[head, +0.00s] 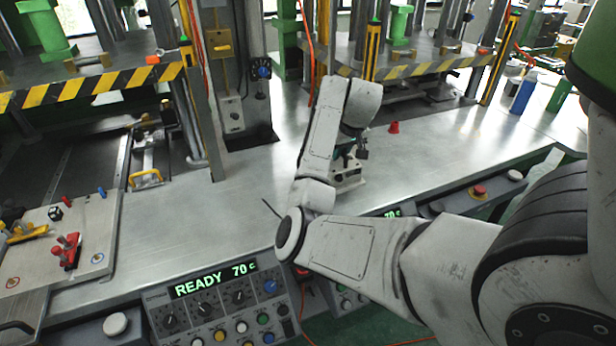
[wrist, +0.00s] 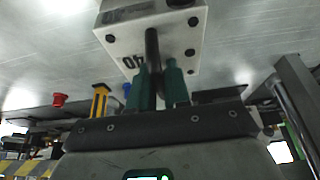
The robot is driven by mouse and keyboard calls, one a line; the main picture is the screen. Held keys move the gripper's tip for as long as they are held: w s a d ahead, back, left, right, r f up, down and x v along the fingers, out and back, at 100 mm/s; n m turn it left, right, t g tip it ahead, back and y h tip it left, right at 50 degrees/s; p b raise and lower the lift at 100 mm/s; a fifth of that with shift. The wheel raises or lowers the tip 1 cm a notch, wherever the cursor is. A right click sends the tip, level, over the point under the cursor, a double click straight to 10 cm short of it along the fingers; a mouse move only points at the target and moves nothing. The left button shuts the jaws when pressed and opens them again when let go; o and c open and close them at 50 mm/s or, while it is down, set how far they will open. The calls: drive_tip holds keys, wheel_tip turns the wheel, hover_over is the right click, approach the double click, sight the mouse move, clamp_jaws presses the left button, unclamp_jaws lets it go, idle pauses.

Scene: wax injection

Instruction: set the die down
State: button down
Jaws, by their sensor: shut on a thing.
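The die is a pale block with dark bolts and a "40" mark in the wrist view (wrist: 190,40). A dark upright pin or handle (wrist: 152,48) stands at its near face. My gripper (wrist: 161,80) has its green fingers closed on this part. In the head view the die (head: 348,183) shows below my wrist, over or on the metal bench (head: 430,160). My gripper (head: 345,151) is mostly hidden there by my arm. I cannot tell whether the die's underside touches the bench.
A small red cup-like object (head: 393,127) stands behind the die. A control panel (head: 220,300) reading "READY 70 c" lines the front edge. A plate with red and yellow clamps (head: 95,228) lies at left. Presses stand behind. Bare bench lies left and right of the die.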

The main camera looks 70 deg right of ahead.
drive_tip(key=shift+w+r, duration=0.15)
drive_tip(key=shift+w, duration=0.2)
drive_tip(key=w+a+f+p, duration=0.3)
drive_tip(key=w+a+p, duration=0.1)
drive_tip(key=w+a, duration=0.7)
drive_tip(key=shift+w+a+f, duration=0.2)
drive_tip(key=shift+w+f, duration=0.1)
drive_tip(key=shift+w, duration=0.9)
drive_tip(key=shift+f, duration=0.1)
drive_tip(key=c, duration=1.1)
unclamp_jaws()
drive_tip(key=b+v, duration=0.1)
drive_tip(key=v, duration=1.1)
